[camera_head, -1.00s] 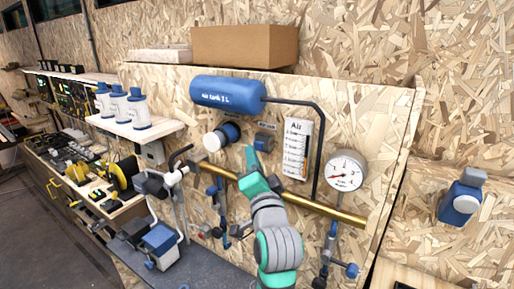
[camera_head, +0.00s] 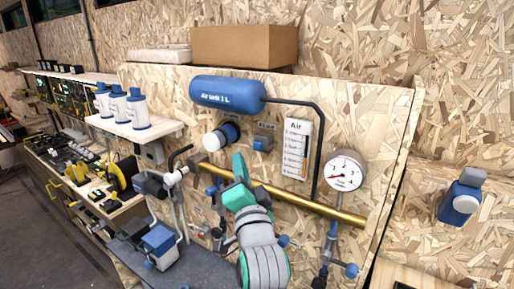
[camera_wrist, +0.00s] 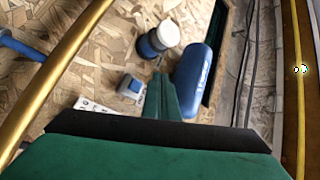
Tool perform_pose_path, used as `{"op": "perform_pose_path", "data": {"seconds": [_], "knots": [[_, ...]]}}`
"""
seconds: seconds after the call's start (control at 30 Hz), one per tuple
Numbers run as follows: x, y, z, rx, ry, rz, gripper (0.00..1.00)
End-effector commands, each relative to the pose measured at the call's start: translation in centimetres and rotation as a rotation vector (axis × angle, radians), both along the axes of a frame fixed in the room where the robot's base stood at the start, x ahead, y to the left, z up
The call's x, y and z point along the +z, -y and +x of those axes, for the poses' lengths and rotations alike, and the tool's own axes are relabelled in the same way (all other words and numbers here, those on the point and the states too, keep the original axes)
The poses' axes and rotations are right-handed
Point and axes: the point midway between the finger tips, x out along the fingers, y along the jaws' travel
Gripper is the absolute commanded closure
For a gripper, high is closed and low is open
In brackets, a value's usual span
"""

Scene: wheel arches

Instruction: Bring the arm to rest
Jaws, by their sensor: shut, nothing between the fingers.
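My gripper (camera_head: 239,166) is green and stands in front of the wooden panel in the head view, beside the brass pipe (camera_head: 325,209). Its fingers are shut with nothing between them and point up, below the blue-and-white knob (camera_head: 222,137) and the small blue-grey switch (camera_head: 263,141). In the wrist view the shut fingers (camera_wrist: 161,92) point toward the panel, with the blue air tank (camera_wrist: 194,77) to their right and the knob (camera_wrist: 160,38) above. The fingers appear apart from these parts, though the exact gap cannot be told.
A pressure gauge (camera_head: 345,171), an air chart (camera_head: 297,148) and blue-handled valves (camera_head: 351,270) are on the panel. A shelf (camera_head: 150,130) with white-and-blue bottles juts out at left. A blue-and-grey device (camera_head: 461,197) is on the right wall. A cardboard box (camera_head: 245,46) sits on top.

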Motion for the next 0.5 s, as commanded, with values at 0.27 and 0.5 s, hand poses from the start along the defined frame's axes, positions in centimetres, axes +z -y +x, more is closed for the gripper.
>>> {"op": "perform_pose_path", "data": {"seconds": [0.27, 0.5], "knots": [[-0.3, 0.0, 0.0, -0.001, -0.003, -0.002, 1.0], [-6.5, 0.2, -0.4, -0.033, -0.037, -0.054, 1.0]]}}
